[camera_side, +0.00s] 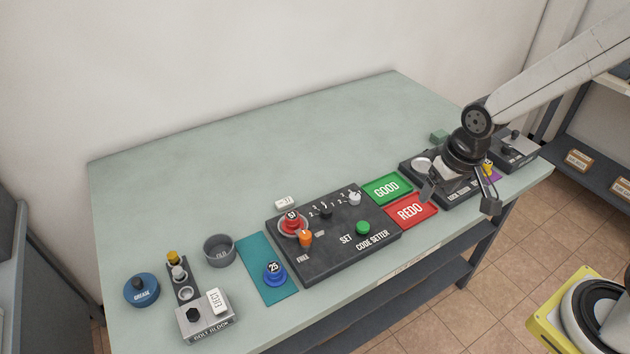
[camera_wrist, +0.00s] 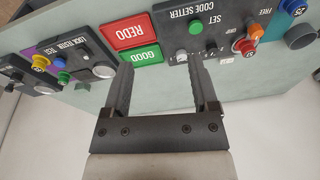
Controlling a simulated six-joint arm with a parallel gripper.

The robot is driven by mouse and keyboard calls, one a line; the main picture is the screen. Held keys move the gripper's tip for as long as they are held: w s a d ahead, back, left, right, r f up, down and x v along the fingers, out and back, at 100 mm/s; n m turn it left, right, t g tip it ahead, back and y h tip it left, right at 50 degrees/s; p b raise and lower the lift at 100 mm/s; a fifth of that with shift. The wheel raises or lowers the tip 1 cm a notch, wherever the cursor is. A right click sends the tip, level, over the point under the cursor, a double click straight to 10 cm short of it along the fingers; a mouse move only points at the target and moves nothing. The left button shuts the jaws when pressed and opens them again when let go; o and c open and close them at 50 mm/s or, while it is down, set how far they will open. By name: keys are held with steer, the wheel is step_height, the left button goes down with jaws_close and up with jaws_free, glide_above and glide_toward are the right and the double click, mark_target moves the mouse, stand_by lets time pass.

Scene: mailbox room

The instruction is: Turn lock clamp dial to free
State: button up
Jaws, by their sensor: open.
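The code setter (camera_side: 325,260) is a dark panel on the green table. An orange knob (camera_side: 306,239) stands at its left, just behind the word FREE; which way it points is too small to tell. A red-based lock marked 51 (camera_side: 291,222) sits right behind the knob. The orange knob shows small at the upper right of the wrist view (camera_wrist: 255,31). My gripper (camera_side: 458,197) is open and empty, above the lock tester (camera_side: 447,192) on the right, well away from the knob. Its two fingers (camera_wrist: 160,72) are spread apart in the wrist view.
A blue lock marked 25 (camera_side: 275,273) is on a teal mat. The table's back is clear.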

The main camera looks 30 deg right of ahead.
steer(key=w+a+f+m+g, duration=0.1)
steer(key=w+a+f+m, duration=0.25)
steer(key=w+a, duration=0.7)
steer(key=m+g, duration=0.1)
steer(key=m, duration=0.3)
glide_above(305, 234)
step_height(305, 234, down, 5)
steer(key=shift+r, duration=0.1)
steer(key=shift+f, duration=3.9)
jaws_close()
